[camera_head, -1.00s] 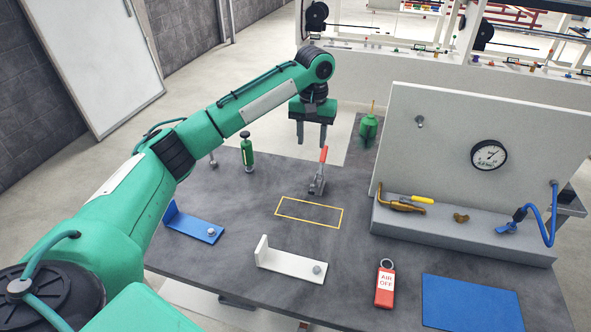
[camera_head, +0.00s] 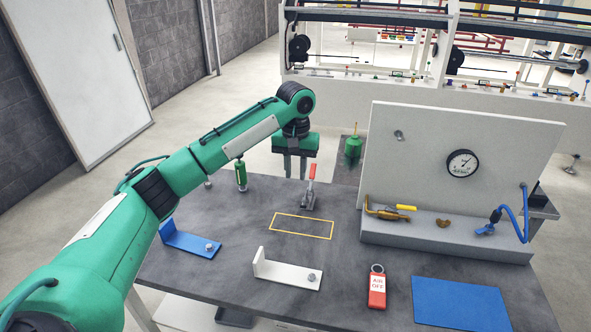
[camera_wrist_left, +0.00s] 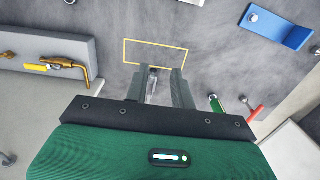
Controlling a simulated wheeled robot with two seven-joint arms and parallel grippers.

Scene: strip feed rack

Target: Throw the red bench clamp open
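The bench clamp (camera_head: 308,201) stands on the dark table just behind the yellow outline. Its red handle (camera_head: 312,172) points up, tilted slightly to the right. My left gripper (camera_head: 295,176) points down beyond and slightly left of the handle, with its two fingers apart and nothing held. In the left wrist view, grey metal of the clamp (camera_wrist_left: 152,80) shows between the open fingers of the left gripper (camera_wrist_left: 158,74). I cannot tell from this whether the fingers touch it. My right gripper is out of view.
The gauge panel (camera_head: 450,180) rises at the right. A blue bracket (camera_head: 188,238), white bracket (camera_head: 285,272) and red tag (camera_head: 377,288) lie nearer. The yellow-outlined area (camera_head: 302,234) is empty.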

